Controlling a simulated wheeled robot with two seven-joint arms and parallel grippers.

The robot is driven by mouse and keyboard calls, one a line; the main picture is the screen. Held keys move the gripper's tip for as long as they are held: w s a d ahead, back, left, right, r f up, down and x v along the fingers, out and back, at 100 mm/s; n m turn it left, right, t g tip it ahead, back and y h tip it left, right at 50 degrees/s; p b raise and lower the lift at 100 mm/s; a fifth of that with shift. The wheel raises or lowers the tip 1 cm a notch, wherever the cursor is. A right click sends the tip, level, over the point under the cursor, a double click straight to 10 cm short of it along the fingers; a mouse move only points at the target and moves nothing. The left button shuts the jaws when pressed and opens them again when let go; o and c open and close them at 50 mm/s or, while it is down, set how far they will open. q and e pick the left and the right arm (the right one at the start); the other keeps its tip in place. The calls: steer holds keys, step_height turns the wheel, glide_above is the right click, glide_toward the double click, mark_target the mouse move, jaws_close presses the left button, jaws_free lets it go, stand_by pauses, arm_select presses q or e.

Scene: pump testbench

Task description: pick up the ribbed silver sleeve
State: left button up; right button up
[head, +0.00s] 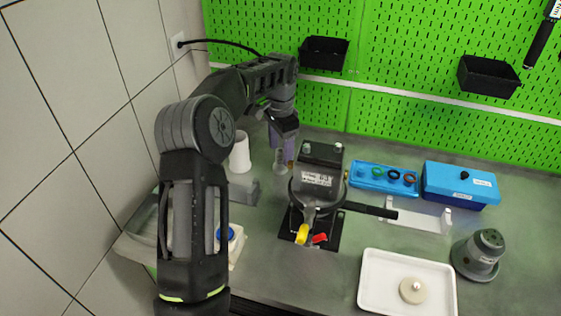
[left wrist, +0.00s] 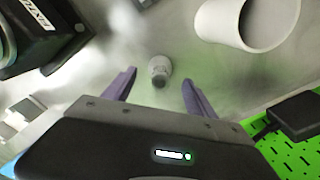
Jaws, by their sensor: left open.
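The ribbed silver sleeve looks to be the small grey ribbed cylinder (left wrist: 159,66) on the metal bench in the left wrist view. In the head view, a small silver piece (head: 280,159) below my left gripper appears to be the same part. My left gripper (head: 283,148) reaches over the back left of the bench. Its purple fingers are open, and in the left wrist view they (left wrist: 158,80) appear on either side of the sleeve with visible gaps. Whether the fingertips are at its height is hard to tell. My right gripper is not in view.
A white cup (head: 240,152) stands left of the gripper; the dark pump fixture (head: 317,185) stands to the right. Farther right are a blue tray (head: 362,184), a blue box (head: 460,190), a white tray (head: 375,298) and a grey housing (head: 476,256). A green pegboard (head: 420,115) rises behind.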

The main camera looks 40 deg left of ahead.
mark_target(280, 159)
arm_select(q)
step_height(280, 159, down, 4)
steer(key=shift+f+p, duration=0.15)
steer(key=shift+p, duration=0.4)
jaws_close()
stand_by(0.7)
